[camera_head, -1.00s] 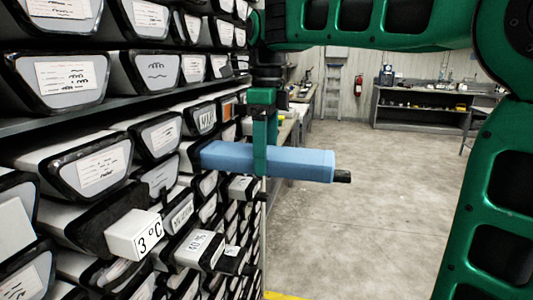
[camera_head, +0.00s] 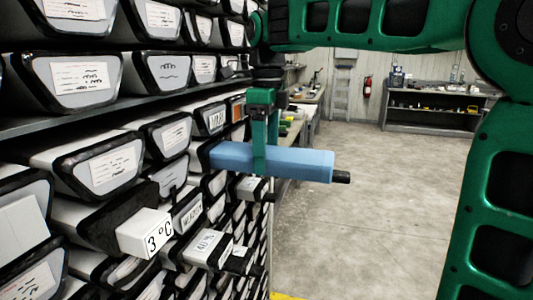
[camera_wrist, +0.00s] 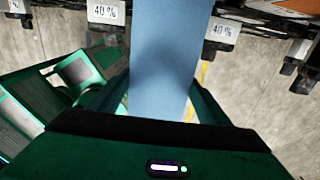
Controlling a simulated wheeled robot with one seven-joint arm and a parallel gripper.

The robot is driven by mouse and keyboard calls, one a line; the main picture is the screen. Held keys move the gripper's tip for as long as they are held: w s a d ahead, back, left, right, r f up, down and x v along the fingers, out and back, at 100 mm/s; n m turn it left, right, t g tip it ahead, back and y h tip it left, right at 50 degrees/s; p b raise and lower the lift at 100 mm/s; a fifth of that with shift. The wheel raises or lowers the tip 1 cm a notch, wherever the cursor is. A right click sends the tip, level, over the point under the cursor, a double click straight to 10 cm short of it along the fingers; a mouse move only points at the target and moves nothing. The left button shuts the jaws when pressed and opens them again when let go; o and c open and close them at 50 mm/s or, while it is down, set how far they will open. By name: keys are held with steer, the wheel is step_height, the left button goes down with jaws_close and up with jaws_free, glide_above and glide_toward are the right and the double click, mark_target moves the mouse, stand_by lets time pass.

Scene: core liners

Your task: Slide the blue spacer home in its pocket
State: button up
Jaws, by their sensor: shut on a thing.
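The blue spacer (camera_head: 300,163) is a long blue block with a black knob on its right end. It lies roughly level, with its left end at the rack face, among the drawer fronts. Whether that end is inside a pocket is hidden. My green gripper (camera_head: 259,150) is shut on the spacer left of its middle, with fingers hanging down from above. In the wrist view the spacer (camera_wrist: 168,60) runs up and away between my fingers (camera_wrist: 165,105).
The rack holds several grey-fronted drawers (camera_head: 110,168) with black rims. White labelled blocks stick out below, one marked 3 °C (camera_head: 146,233) and one marked 40 % (camera_head: 207,247). The floor (camera_head: 380,230) to the right is clear. A workbench (camera_head: 435,110) stands far back.

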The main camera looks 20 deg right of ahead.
steer(key=shift+w+a+r, duration=0.1)
steer(key=shift+w+a, duration=0.45)
steer(key=shift+a, duration=0.2)
steer(key=o, duration=1.1)
steer(key=shift+r, duration=0.1)
steer(key=shift+r, duration=5.3)
